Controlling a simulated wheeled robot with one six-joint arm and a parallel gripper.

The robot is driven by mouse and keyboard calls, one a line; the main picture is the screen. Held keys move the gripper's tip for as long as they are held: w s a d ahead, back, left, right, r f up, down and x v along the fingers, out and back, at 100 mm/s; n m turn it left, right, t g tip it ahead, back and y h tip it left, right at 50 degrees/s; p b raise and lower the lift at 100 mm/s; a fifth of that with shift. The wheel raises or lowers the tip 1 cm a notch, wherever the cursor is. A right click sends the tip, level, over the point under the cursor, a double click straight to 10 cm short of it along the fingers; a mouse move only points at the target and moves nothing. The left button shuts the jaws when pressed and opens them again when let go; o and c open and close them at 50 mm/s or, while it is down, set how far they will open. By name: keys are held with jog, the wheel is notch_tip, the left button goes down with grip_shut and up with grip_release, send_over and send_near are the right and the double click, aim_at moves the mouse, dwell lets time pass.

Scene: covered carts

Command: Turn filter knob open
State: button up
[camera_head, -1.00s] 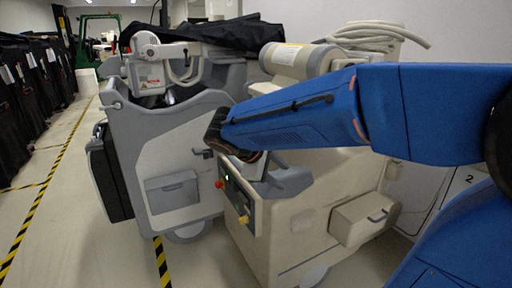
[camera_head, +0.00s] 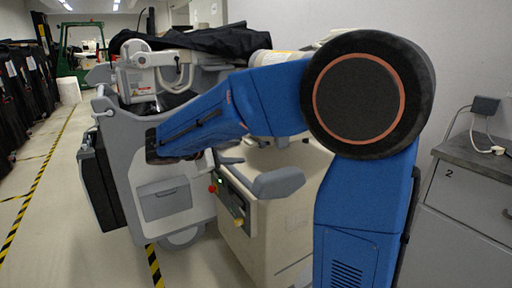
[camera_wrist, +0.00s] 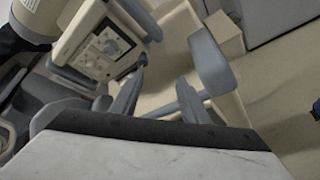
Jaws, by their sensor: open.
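A cream cart (camera_head: 290,215) has a dark control panel (camera_head: 233,203) on its near side. The panel carries a red knob (camera_head: 212,189) and a yellow knob (camera_head: 238,223). In the wrist view a light panel with round dials (camera_wrist: 107,44) shows at the upper left. I cannot tell which of these is the filter knob. My gripper (camera_wrist: 162,70) shows in the wrist view as two grey fingers spread apart, with nothing seen between them. It is apart from the dials. In the head view my blue arm largely hides it.
A grey-and-white cart (camera_head: 165,170) stands left of the cream cart, with black covers above. A grey handle (camera_head: 278,183) juts from the cream cart near my arm. A drawer cabinet (camera_head: 460,200) stands at right. Floor with striped tape (camera_head: 35,195) is open at left.

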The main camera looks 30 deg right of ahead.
aim_at(260, 145)
jog(key=shift+n+t+h, duration=0.3)
jog(key=shift+n+h, duration=0.1)
jog(key=shift+h, duration=0.1)
jog(key=w+x, duration=0.1)
jog(key=x, duration=0.4)
jog(key=w+x, duration=0.1)
jog(key=x, duration=0.4)
jog(key=w+a+x, duration=0.1)
jog(key=x, duration=0.4)
jog(key=shift+w+d+r, duration=0.25)
jog(key=shift+w+d, duration=0.05)
jog(key=shift+d, duration=0.1)
grip_shut()
